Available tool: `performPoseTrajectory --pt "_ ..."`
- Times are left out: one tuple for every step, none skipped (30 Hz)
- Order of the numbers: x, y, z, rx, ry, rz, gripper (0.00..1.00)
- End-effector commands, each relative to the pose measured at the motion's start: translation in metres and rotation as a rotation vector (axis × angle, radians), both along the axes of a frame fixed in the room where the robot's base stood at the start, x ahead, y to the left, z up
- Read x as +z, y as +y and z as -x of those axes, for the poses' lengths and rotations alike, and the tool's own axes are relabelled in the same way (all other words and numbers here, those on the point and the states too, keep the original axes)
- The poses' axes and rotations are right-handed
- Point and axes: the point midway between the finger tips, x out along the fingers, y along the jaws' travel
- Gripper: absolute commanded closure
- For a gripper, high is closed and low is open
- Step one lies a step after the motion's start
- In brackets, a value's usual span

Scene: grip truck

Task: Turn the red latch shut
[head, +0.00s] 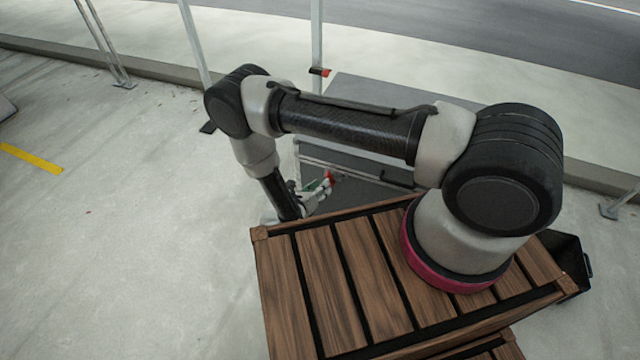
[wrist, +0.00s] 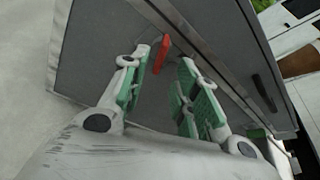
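The red latch (wrist: 162,54) shows in the wrist view on the grey cabinet front (wrist: 105,50), just below a metal rail. It lies ahead of the gap between my fingers, close to the left fingertip; I cannot tell whether they touch. My gripper (wrist: 166,70) is open, with green pads on both fingers and nothing between them. In the head view the latch (head: 330,178) is a small red spot right at my gripper's tips (head: 322,186). My arm hides part of the cabinet there.
A dark handle (wrist: 264,93) sits on the cabinet to the right in the wrist view. Upright posts (head: 316,45) stand behind the cabinet, one with a small red piece (head: 320,72). The concrete floor (head: 120,230) at left is clear.

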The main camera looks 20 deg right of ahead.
Motion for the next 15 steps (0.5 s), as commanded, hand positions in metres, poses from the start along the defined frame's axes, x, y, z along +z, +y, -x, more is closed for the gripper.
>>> performPoseTrajectory --pt "-0.003 -0.008 -0.005 -0.005 0.000 0.001 0.70" --pt "-0.005 -0.012 -0.009 -0.005 0.000 0.001 0.70" --pt "-0.008 -0.017 -0.014 -0.005 0.002 0.001 0.70" --pt "-0.010 -0.020 -0.017 -0.004 0.001 0.001 0.70" --pt "-0.011 -0.023 -0.020 -0.003 0.001 0.002 0.70" --pt "-0.013 -0.027 -0.024 -0.003 0.001 0.002 0.70" --pt "-0.015 -0.030 -0.027 -0.002 0.002 0.002 0.70" --pt "-0.016 -0.032 -0.030 -0.002 0.002 0.002 0.70" --pt "-0.017 -0.035 -0.032 -0.001 0.002 0.002 0.70" --pt "-0.018 -0.036 -0.034 0.000 0.001 0.002 0.70" --pt "-0.019 -0.038 -0.036 0.000 0.001 0.002 0.70" --pt "-0.020 -0.039 -0.037 0.000 0.001 0.002 0.70" --pt "-0.020 -0.040 -0.038 0.001 0.001 0.002 0.70" --pt "-0.020 -0.040 -0.038 0.002 0.001 0.002 0.70" --pt "-0.021 -0.041 -0.039 0.003 0.001 0.002 0.70"
